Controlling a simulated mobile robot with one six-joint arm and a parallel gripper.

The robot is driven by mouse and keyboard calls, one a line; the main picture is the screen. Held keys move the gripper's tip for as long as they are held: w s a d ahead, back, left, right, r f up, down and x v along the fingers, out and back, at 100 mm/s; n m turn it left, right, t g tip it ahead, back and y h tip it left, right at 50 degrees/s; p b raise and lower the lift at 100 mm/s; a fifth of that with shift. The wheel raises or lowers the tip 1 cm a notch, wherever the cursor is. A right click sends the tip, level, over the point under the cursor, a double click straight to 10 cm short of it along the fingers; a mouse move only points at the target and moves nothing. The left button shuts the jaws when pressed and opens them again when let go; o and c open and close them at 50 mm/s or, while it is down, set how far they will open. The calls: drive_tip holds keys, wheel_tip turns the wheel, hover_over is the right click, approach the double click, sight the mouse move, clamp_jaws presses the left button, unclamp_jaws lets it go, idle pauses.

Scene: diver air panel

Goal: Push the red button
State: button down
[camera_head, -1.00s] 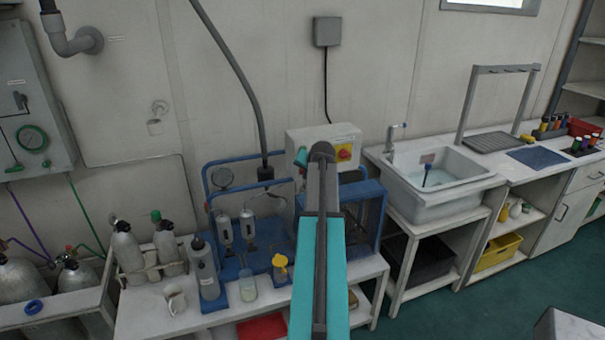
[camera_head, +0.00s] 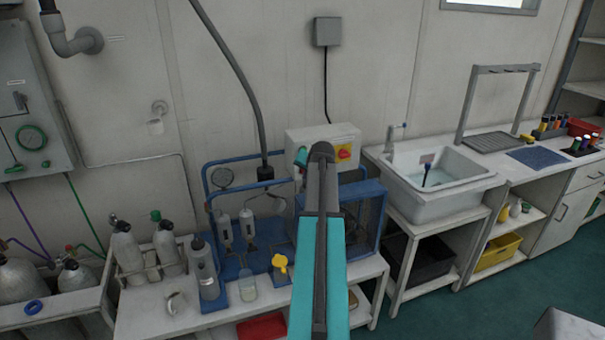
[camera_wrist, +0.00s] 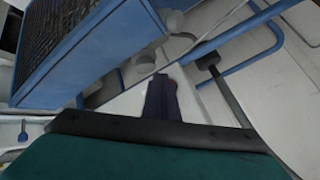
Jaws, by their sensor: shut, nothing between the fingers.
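I cannot make out the button in the wrist view, nor whether the fingertips touch anything. In the head view my arm hides the fingers and part of the box.
A blue-framed machine (camera_head: 366,205) stands below the box, close to my arm. It looms large at upper left in the wrist view (camera_wrist: 85,55). Bottles and a yellow item (camera_head: 280,262) stand on the bench to the left. A sink (camera_head: 440,182) is to the right.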

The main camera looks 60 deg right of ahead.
drive_tip(key=shift+w+d, duration=0.5)
drive_tip(key=shift+w, duration=0.15)
idle(1.3)
drive_tip(key=shift+s+a, duration=0.55)
drive_tip(key=shift+s, duration=0.15)
idle(0.5)
drive_tip(key=shift+s+a, duration=0.75)
drive_tip(key=shift+s, duration=0.25)
drive_tip(key=shift+s+a, duration=0.7)
drive_tip(key=shift+s, duration=0.3)
